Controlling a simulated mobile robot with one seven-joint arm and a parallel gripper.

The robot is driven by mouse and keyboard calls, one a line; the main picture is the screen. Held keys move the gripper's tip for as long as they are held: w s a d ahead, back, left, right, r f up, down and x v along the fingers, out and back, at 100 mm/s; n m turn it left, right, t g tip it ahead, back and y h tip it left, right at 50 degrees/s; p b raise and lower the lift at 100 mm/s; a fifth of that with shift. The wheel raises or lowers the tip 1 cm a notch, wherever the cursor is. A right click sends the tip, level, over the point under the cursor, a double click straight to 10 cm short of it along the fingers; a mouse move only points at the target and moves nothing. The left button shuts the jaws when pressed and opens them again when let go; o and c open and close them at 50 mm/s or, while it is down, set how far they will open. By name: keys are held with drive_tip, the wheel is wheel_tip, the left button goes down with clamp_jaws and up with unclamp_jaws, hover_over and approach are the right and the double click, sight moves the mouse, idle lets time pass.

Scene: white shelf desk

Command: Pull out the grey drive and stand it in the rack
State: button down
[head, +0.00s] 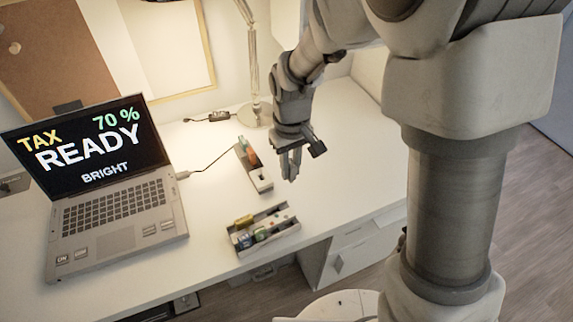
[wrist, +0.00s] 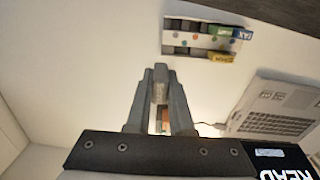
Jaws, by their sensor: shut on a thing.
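My gripper (head: 290,167) is above the desk, just right of the hub, with its fingers pointing down. In the wrist view its fingers (wrist: 160,84) are closed on a small grey drive (wrist: 160,94), which shows between them. In the head view I cannot make the drive out between the fingers. The hub (head: 262,184) is a long narrow block with a cable, and an orange drive (head: 250,157) stands in it. The rack (head: 284,234) is a grey tray near the desk's front edge. It holds blue, yellow and green drives at its left end. The rack also shows in the wrist view (wrist: 185,49).
An open laptop (head: 115,200) stands at the left; its screen reads "TAX 70 % READY BRIGHT". A cable (head: 212,160) runs from it to the hub. A lamp (head: 252,112) stands at the back. The desk right of the hub and rack is clear.

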sight(291, 163)
drive_tip(key=shift+r+p, duration=1.7)
drive_tip(key=shift+r, duration=0.65)
drive_tip(key=shift+f, duration=0.1)
